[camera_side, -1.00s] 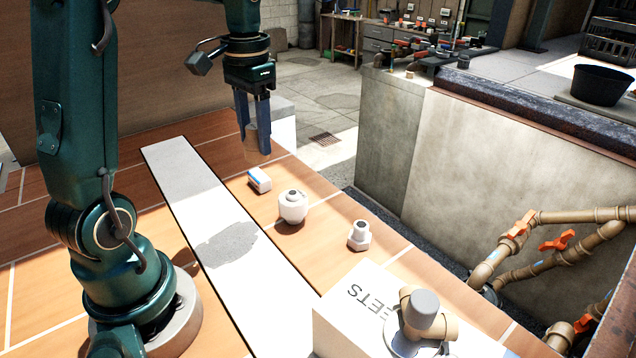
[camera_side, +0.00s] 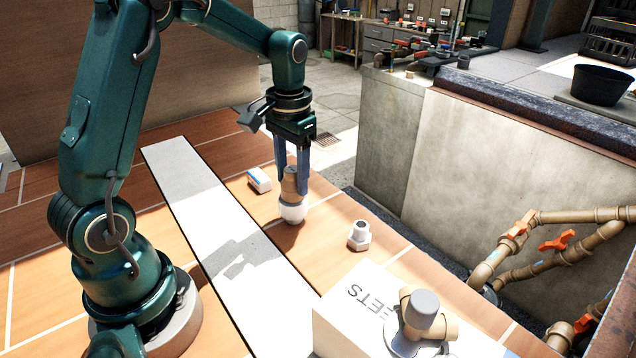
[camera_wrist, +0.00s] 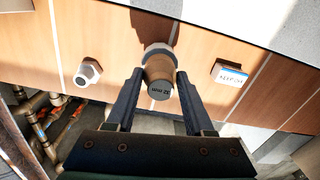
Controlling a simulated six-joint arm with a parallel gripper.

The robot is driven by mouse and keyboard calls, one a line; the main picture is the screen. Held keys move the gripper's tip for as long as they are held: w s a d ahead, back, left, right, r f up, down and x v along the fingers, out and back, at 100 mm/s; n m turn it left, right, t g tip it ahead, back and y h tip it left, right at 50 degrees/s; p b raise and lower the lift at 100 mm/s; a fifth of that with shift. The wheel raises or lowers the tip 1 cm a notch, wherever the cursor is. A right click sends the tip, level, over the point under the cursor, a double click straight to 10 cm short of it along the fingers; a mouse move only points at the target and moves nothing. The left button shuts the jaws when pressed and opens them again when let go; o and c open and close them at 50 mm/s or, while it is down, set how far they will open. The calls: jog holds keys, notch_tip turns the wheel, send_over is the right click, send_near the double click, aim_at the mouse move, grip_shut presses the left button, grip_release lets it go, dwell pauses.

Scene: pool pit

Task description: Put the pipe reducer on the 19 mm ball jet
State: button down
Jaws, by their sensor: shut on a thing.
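The tan pipe reducer (camera_side: 290,186) is upright between the fingers of my gripper (camera_side: 293,188), which is shut on it. It also shows in the wrist view (camera_wrist: 160,84), with dark lettering on its end. The round white ball jet (camera_side: 293,213) stands on the tiled deck directly below the reducer. In the wrist view the jet (camera_wrist: 157,49) shows only partly behind the reducer. The reducer's lower end meets or overlaps the top of the jet in the picture; I cannot tell whether it is touching or seated.
A white hex-based fitting (camera_side: 359,237) stands to the right of the jet. A small white and blue box (camera_side: 259,180) lies to its left. A large white box (camera_side: 350,318) with a tan pipe fitting (camera_side: 428,318) is in front. The pit drops off at right.

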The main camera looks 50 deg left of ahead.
aim_at(293, 169)
jog(key=shift+c, duration=1.4)
grip_release()
jog(key=shift+f, duration=0.15)
notch_tip(293, 169, up, 12)
jog(key=s+d+f+m+t, duration=0.1)
jog(key=s+d+f+t, duration=0.1)
jog(key=s+d, duration=0.3)
jog(key=s+d+f+t, duration=0.1)
jog(key=s+d+t, duration=0.2)
jog(key=s+d, duration=0.2)
jog(key=shift+s+f+m+t, duration=0.3)
jog(key=shift+s+f+m, duration=0.1)
jog(key=shift+s, duration=1.25)
